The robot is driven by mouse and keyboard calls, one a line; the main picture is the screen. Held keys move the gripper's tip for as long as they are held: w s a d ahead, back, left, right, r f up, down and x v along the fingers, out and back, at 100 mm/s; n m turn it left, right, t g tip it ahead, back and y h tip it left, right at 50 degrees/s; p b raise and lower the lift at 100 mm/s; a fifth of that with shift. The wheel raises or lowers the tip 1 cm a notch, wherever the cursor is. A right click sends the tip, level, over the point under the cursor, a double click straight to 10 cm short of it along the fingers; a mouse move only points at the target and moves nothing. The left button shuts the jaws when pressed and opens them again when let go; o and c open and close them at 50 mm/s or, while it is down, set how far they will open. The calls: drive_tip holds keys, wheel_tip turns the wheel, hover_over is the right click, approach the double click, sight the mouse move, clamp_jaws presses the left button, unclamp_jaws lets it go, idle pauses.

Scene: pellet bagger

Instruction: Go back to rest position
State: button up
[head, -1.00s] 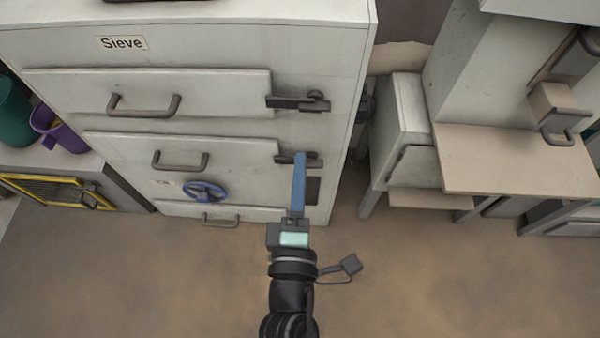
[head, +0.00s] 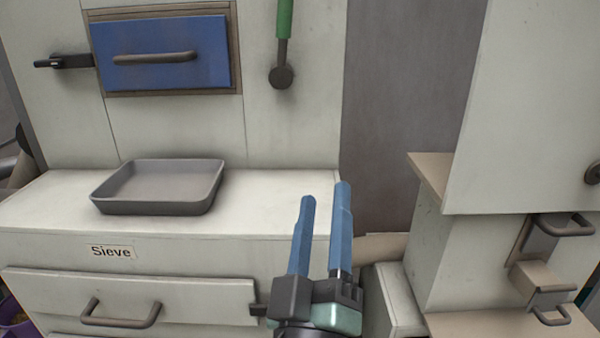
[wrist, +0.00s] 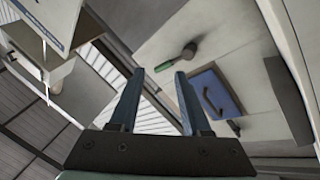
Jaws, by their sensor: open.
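My gripper (head: 324,192) is raised in front of the right end of the sieve cabinet's top, with its two blue fingers apart and pointing up. Nothing is between the fingers. In the wrist view my gripper (wrist: 158,72) is also open and empty. The upper panel with the blue door (wrist: 218,92) and the green-handled lever (wrist: 178,58) shows past the fingertips, tilted. No contact with any object is visible.
A grey tray (head: 160,188) sits on the sieve cabinet (head: 190,250). Above it are the blue door (head: 165,75) and the green lever (head: 284,22). A machine with a beige shelf (head: 500,325) stands at right. A dark grey wall (head: 400,110) lies between.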

drive_tip(key=s+a+r+m+t+y, duration=0.1)
drive_tip(key=s+r+m+t, duration=0.15)
drive_tip(key=r, duration=0.55)
drive_tip(key=s+a+r+m+t+y, duration=0.1)
drive_tip(key=s+r+m, duration=0.15)
drive_tip(key=r, duration=0.55)
drive_tip(key=s+a+r+m+t+y, duration=0.15)
drive_tip(key=s+r, duration=0.25)
drive_tip(key=r, duration=0.4)
wheel_tip(320, 180, up, 22)
drive_tip(key=p, duration=2.2)
drive_tip(key=shift+w+d+f+p, duration=0.2)
drive_tip(key=shift+w+d+p, duration=0.15)
drive_tip(key=shift+d, duration=0.1)
